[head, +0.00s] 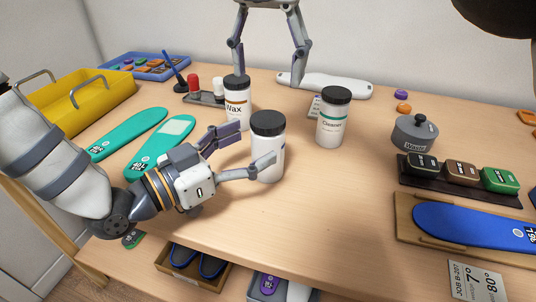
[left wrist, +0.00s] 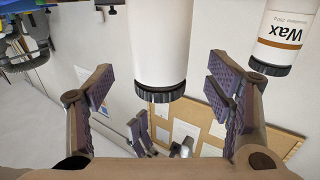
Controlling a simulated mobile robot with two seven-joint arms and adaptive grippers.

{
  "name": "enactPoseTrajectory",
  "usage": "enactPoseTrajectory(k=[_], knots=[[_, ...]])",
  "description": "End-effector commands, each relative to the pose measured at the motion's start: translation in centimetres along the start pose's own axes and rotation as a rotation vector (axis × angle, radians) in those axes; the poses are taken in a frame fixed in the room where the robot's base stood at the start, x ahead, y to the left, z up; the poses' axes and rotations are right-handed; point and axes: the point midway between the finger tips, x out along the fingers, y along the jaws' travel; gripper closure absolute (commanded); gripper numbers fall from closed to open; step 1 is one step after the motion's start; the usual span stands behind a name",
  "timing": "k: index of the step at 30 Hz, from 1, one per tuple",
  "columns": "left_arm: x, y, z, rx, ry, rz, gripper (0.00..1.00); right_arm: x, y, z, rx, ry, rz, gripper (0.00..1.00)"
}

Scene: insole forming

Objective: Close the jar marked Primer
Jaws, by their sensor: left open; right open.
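A white jar (head: 268,150) with a black lid (head: 268,123) stands upright on the table. Its label does not show, so I cannot read Primer on it; the other two jars read Wax and Cleaner. The lid sits on top; I cannot tell how tight it is. My left gripper (head: 245,148) is open, its fingers on either side of this jar. In the left wrist view the jar (left wrist: 160,40) hangs inverted between the spread fingers (left wrist: 160,88), with gaps at both sides. My right gripper (head: 270,76) is open and empty above the table's back.
The Wax jar (head: 238,110) stands close behind, the Cleaner jar (head: 331,125) to the right. A grey lidded Waste pot (head: 414,138) and a dark rack of coloured blocks (head: 455,187) stand farther right. Green insoles (head: 160,146) lie left. The table's front middle is clear.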

Motion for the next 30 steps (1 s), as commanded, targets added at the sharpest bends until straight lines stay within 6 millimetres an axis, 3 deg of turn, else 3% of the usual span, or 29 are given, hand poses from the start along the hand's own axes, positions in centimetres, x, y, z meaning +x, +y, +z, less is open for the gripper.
enactPoseTrajectory(k=[3,9,20,30], knots=[[2.2,0.1,0.0,0.001,0.000,0.002,0.26,0.0,0.0,0.0,0.000,0.000,0.000,0.34],[4.5,0.0,0.0,0.000,0.000,0.001,0.26,0.0,0.0,0.0,0.000,0.000,0.000,0.34],[5.1,0.0,0.0,-0.001,0.000,0.000,0.26,0.0,0.0,0.0,0.000,0.000,0.000,0.34],[5.1,0.0,0.0,-0.001,0.000,0.000,1.00,0.0,0.0,0.0,0.000,0.000,0.000,0.34]])
